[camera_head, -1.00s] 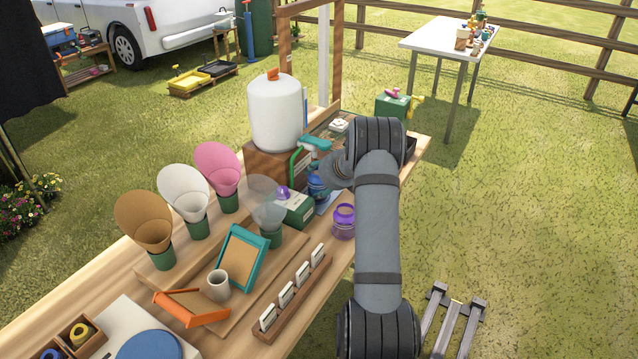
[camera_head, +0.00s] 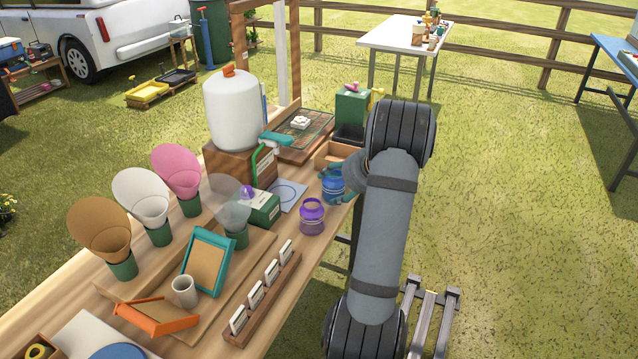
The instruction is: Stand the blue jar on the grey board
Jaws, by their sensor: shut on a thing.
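The blue jar (camera_head: 332,186) is near the right edge of the wooden table, right of the grey board and behind the purple jar. My gripper (camera_head: 337,178) is shut on the blue jar. My wrist and arm hide part of the gripper and the jar's right side. I cannot tell whether the jar's base touches the table. The grey board (camera_head: 291,201), a pale sheet with a blue ring drawn on it, lies flat and bare, partly behind the green box.
A purple jar (camera_head: 312,219) stands in front of the board. A green box (camera_head: 262,209) with a purple knob is at its left. A white tank (camera_head: 233,112) sits on a wooden block behind. A wooden tray (camera_head: 330,151) and a green-framed mat (camera_head: 305,140) lie farther back.

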